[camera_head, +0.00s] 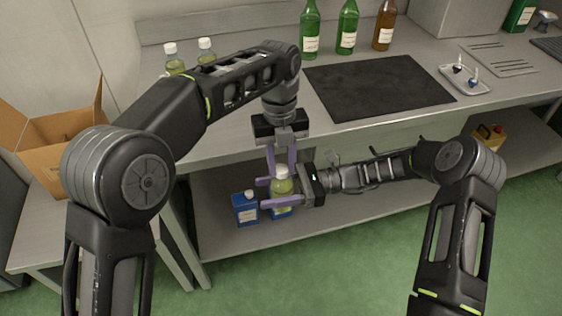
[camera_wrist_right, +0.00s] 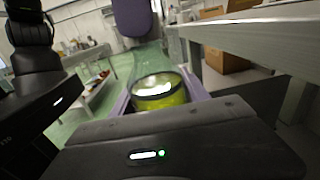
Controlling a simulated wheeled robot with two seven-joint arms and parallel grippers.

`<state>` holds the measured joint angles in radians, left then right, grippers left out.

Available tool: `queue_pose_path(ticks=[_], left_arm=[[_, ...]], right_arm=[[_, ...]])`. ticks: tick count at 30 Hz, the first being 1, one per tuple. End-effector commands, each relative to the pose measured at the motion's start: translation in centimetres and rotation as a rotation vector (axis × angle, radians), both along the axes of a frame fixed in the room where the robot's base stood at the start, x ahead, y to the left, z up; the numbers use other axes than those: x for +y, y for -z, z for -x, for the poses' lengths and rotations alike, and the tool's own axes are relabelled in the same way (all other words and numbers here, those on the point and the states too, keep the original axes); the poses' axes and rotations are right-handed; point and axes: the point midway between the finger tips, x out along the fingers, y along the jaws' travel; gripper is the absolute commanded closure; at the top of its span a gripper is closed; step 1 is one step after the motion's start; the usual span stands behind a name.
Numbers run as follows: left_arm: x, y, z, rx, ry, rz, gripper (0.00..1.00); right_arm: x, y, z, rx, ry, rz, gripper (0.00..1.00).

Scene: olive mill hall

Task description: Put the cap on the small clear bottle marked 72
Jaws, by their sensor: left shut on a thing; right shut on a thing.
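A small clear bottle (camera_head: 283,187) with yellow-green oil is held upright in my right gripper (camera_head: 266,193), whose purple fingers lie either side of it in front of the bench edge. In the right wrist view the bottle (camera_wrist_right: 160,98) shows between the fingers. Its mark cannot be read. My left gripper (camera_head: 281,170) points down from above, shut on the white cap (camera_head: 281,169) at the top of the bottle. I cannot tell whether the cap touches the neck. A purple finger of my left gripper also shows in the right wrist view (camera_wrist_right: 132,18).
Two white-capped bottles (camera_head: 173,64) (camera_head: 206,49) and several green and brown bottles (camera_head: 347,28) stand on the bench. A dark mat (camera_head: 378,86) and a small tray (camera_head: 466,86) lie there. Blue containers (camera_head: 245,208) stand on the lower shelf. An open carton (camera_head: 55,160) is at left.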

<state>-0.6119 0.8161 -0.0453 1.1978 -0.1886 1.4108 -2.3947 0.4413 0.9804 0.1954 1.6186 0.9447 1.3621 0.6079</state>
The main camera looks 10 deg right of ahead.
Motion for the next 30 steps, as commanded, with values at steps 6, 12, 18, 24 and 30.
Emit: queue_pose_path(ticks=[6,12,18,24,30], left_arm=[[0.05,-0.11,-0.08,-0.002,0.033,0.002,1.0],[0.05,-0.12,-0.09,-0.003,0.032,0.002,0.66],[0.03,-0.12,-0.07,-0.002,0.032,0.003,0.5],[0.02,-0.12,-0.06,-0.002,0.032,0.003,0.47],[0.02,-0.11,-0.05,-0.002,0.031,0.003,0.31]], right_arm=[[0.02,-0.13,-0.03,-0.002,0.0,-0.002,1.0],[0.02,-0.12,-0.02,-0.001,-0.001,-0.002,1.0],[0.03,-0.12,-0.02,-0.001,0.0,-0.002,1.0],[0.03,-0.12,-0.03,-0.001,0.0,-0.002,1.0],[0.03,-0.12,-0.03,-0.001,0.0,-0.002,1.0]])
